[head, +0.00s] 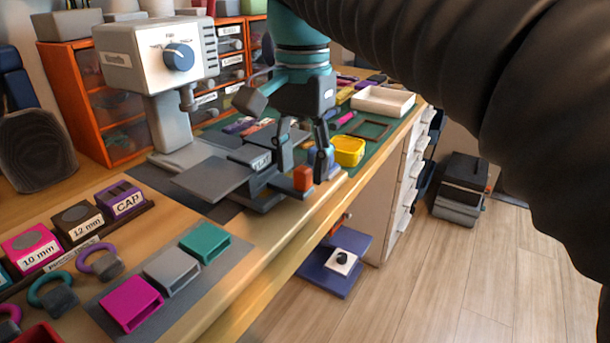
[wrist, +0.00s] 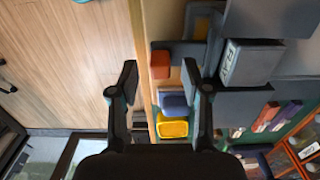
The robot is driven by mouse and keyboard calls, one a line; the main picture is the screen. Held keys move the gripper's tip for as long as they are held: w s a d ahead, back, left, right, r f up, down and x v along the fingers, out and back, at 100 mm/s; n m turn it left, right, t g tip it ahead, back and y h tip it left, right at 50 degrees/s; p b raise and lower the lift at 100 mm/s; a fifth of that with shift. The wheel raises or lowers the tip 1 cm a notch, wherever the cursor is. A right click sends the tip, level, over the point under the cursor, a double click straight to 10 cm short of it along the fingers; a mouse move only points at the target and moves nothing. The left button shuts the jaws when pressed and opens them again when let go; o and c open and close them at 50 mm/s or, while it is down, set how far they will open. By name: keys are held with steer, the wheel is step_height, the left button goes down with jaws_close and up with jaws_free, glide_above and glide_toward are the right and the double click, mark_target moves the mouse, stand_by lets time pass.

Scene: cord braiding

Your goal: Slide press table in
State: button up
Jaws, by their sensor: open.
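The press (head: 150,60) is a pale grey machine with a blue knob, standing on the bench at the left. A flat dark grey plate (head: 212,180), which looks like its table, sticks out in front of its base. A grey part with a white label (head: 262,161) is beside the plate; the labelled part also shows in the wrist view (wrist: 240,65). My gripper (head: 303,158) is open and empty, pointing down near the bench's front edge, to the right of the plate. In the wrist view my gripper (wrist: 160,75) has its fingers apart on either side of a red-orange block (wrist: 160,62).
A yellow tray (head: 348,150) and a white tray (head: 383,101) lie beyond my gripper. Orange drawer units (head: 100,120) stand behind the press. Coloured blocks and looped handles fill the bench's near left. The floor (head: 440,270) at right is mostly clear, with a dark bin (head: 462,180).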

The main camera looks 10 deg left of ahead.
steer(key=shift+f, duration=1)
